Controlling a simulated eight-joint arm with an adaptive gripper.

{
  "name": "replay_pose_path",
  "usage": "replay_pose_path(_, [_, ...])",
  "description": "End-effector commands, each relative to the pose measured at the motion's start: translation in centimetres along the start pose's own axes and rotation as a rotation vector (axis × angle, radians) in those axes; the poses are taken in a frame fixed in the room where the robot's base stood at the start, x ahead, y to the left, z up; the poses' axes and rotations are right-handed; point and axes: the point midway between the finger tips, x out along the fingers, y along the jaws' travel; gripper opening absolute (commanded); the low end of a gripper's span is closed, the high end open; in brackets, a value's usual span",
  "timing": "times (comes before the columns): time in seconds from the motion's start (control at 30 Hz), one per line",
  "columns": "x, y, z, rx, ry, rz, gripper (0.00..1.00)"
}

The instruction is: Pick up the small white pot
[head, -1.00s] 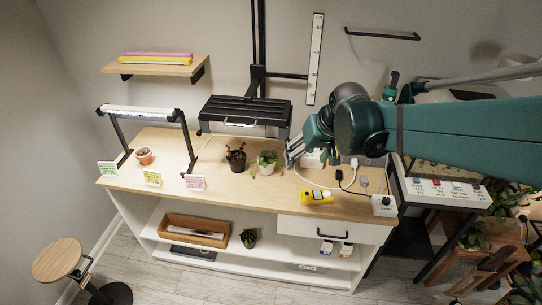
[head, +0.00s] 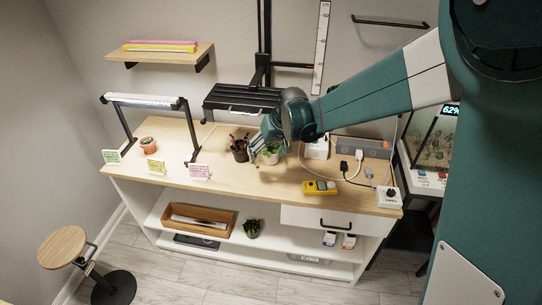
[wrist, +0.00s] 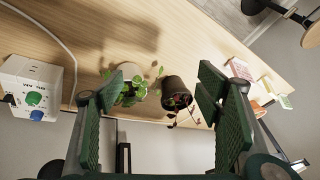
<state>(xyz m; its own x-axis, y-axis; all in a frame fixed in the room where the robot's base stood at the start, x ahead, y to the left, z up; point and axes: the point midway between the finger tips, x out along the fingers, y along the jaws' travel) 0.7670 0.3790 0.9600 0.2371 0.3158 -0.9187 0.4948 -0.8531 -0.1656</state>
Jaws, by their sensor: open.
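The small white pot (head: 267,161) with a leafy green plant stands on the wooden bench top, partly covered by my gripper in the head view. In the wrist view the white pot (wrist: 131,70) shows left of centre, close to the left finger, its leaves overlapping that finger's edge. My gripper (head: 262,147) is open and empty, right at the plant in the head view. In the wrist view my gripper (wrist: 157,88) has its two green fingers wide apart, with both pots showing between them. Whether a finger touches the leaves I cannot tell.
A dark pot (wrist: 174,86) with a reddish plant stands close beside the white pot; it shows left of it in the head view (head: 239,153). A white socket box (wrist: 28,92) and cable lie nearby. A yellow meter (head: 320,187) sits on the bench front.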

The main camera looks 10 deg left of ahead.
Motion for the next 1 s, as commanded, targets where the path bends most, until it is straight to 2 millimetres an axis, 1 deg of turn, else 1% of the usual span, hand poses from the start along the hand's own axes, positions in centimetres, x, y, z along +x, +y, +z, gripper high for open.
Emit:
replay_pose_path(0.03, [0.9, 0.0, -0.5, 0.007, 0.003, 0.013, 0.65])
replay_pose_path(0.1, [2.1, 0.1, -1.0, 0.021, 0.009, 0.037, 0.65])
replay_pose_path(0.27, [4.7, 0.6, -2.3, 0.057, 0.030, 0.093, 0.65])
replay_pose_path(0.37, [5.8, 1.6, -3.3, 0.101, 0.062, 0.152, 0.65])
replay_pose_path(0.5, [6.2, 3.6, -4.4, 0.169, 0.117, 0.230, 0.65])
replay_pose_path(0.63, [6.3, 4.6, -5.1, 0.206, 0.155, 0.272, 0.65])
replay_pose_path(0.8, [6.4, 5.1, -5.5, 0.225, 0.175, 0.292, 0.65])
replay_pose_path(1.0, [6.4, 5.1, -5.5, 0.226, 0.175, 0.292, 0.65])
